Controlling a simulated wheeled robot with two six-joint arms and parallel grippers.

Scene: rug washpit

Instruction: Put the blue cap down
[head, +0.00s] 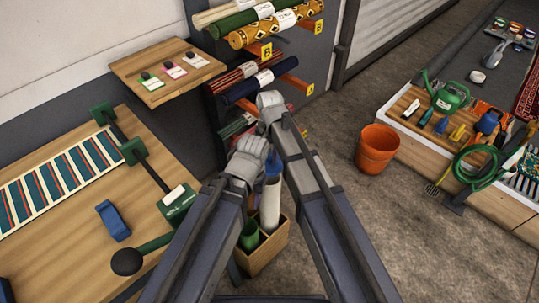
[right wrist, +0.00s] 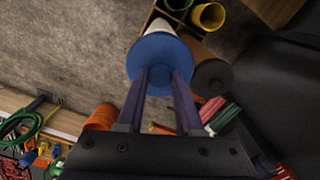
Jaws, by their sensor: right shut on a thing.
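The blue cap (right wrist: 160,63) is a round disc in the right wrist view, between the two fingers of my right gripper (right wrist: 160,80), which is shut on it. In the head view a bit of the blue cap (head: 272,166) shows between my arms, above a white roll (head: 270,205) that stands upright in a wooden crate (head: 265,258). Whether the cap touches the roll I cannot tell. My right gripper (head: 272,150) is partly hidden by my arms. My left wrist shows left of it, and its fingers are hidden.
A green tube (head: 250,236) stands in the crate; green and yellow tube ends show in the right wrist view. A workbench (head: 75,260) with a blue block (head: 114,220) is at left, rolled rugs on a rack ahead. An orange bucket (head: 376,148) stands on open floor at right.

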